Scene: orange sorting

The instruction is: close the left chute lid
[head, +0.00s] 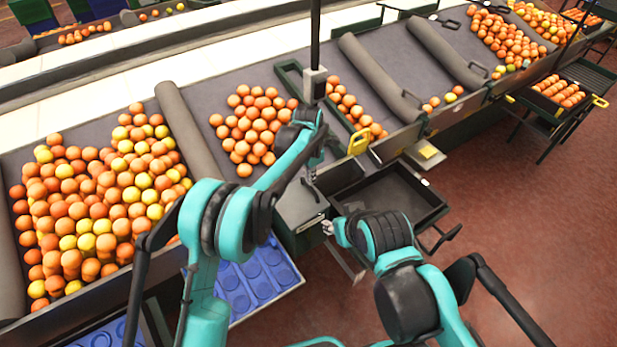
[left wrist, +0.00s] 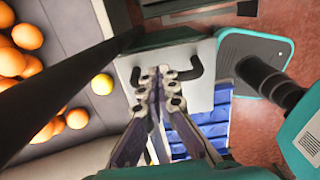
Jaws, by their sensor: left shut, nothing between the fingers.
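The left chute lid appears to be the pale grey plate (head: 299,207) below my left gripper in the head view. The plate looks roughly flat there, but my arm hides part of it and I cannot tell if it is fully shut. In the left wrist view the pale plate (left wrist: 202,98) carries a dark bent handle (left wrist: 190,74). My left gripper (head: 311,177) is shut and empty. In the left wrist view its fingertips (left wrist: 158,82) are together in front of the handle; contact is unclear. My right gripper (head: 328,228) is small and partly hidden near the plate's right side.
A dark empty tray (head: 395,190) is to the right of the plate. Oranges (head: 250,125) lie on the sloped grey belt behind it. A blue moulded tray (head: 250,285) is below left. A dark upright post (head: 315,40) stands behind the left gripper. Red floor is open at right.

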